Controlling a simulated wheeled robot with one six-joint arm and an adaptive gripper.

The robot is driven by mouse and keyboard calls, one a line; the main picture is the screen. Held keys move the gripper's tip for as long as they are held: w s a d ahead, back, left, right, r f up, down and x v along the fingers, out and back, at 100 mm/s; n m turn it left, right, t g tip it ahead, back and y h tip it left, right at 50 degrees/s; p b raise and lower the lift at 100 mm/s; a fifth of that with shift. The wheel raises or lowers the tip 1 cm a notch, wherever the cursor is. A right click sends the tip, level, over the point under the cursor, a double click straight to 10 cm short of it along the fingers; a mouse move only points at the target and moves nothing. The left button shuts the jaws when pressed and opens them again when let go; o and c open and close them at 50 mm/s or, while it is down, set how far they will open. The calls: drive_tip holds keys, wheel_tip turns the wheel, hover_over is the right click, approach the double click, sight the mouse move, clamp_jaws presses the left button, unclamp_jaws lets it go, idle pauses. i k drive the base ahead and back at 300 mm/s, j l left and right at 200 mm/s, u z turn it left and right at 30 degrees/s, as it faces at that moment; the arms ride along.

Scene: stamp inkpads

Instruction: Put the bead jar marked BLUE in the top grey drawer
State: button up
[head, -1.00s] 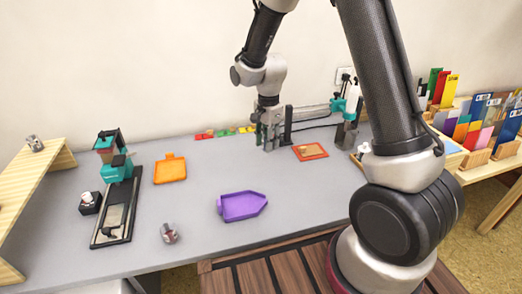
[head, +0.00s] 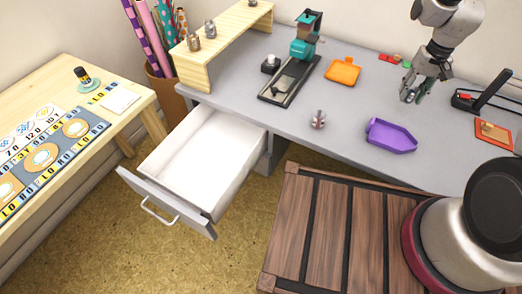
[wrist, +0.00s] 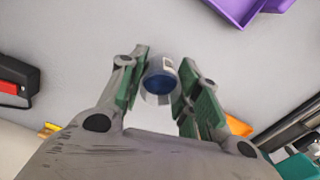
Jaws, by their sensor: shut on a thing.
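In the wrist view a small clear jar with blue contents (wrist: 160,84) sits between the green-padded fingers of my gripper (wrist: 158,92). The gripper is shut on it. Only an edge of a pale label shows, and its marking cannot be read. In the head view my gripper (head: 411,92) hangs over the desk's right part, above and right of the purple tray; the jar in it is hard to make out there. The grey drawer (head: 180,207) is pulled open at the desk's left front. Its white inside looks empty. My gripper is well to the right of it.
Another small jar (head: 318,119) stands on the desk near its front edge. More jars (head: 193,42) stand on the wooden riser (head: 225,38).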

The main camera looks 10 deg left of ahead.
sight(204, 171)
drive_tip(key=l+u, duration=0.1)
drive_tip(key=u, duration=0.35)
drive_tip(key=l+u, duration=0.1)
drive_tip(key=u, duration=0.4)
drive_tip(key=l+u, duration=0.1)
drive_tip(key=u, duration=0.35)
